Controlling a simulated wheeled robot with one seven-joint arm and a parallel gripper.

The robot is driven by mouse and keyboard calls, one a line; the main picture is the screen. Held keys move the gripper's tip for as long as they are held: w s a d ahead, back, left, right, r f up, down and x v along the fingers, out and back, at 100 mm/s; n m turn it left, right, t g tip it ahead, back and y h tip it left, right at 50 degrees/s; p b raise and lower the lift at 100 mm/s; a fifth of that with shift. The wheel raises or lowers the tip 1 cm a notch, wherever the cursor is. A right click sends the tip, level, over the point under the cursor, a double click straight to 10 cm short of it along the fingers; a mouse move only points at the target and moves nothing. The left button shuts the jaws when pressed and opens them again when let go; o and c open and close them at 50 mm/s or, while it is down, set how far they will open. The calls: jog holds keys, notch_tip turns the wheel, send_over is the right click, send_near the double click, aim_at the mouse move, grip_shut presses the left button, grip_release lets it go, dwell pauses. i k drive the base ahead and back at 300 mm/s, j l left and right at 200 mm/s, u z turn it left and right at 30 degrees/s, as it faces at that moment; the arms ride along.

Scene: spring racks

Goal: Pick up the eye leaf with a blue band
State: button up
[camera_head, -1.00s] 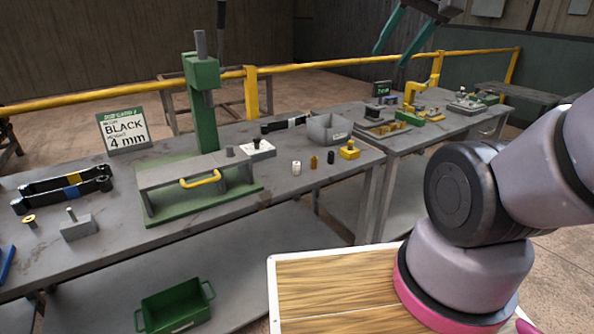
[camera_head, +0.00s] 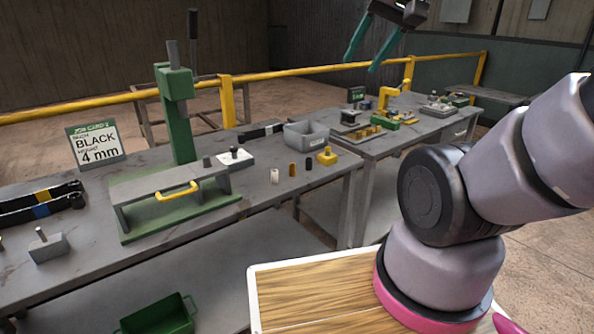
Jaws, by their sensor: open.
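Two black leaves lie side by side on the near bench at the far left, partly cut off by the picture edge. The front one is the leaf with a blue band (camera_head: 63,206), its band near the middle. The leaf with a yellow band (camera_head: 18,202) lies just behind it. Another dark leaf (camera_head: 256,133) with a pale band lies further back, beside the grey bin. My gripper (camera_head: 361,65) is open and empty, with teal fingers pointing down, high up at the top centre-right. It is far from the blue-banded leaf.
A green press (camera_head: 176,115) stands behind a grey fixture with a yellow handle (camera_head: 176,191). A sign (camera_head: 95,145) reads BLACK 4 mm. A grey bin (camera_head: 307,136) and small pins stand on the right of the bench. A green crate (camera_head: 155,316) sits below.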

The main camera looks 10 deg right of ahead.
aim_at(75, 200)
jog(key=u, duration=1.55)
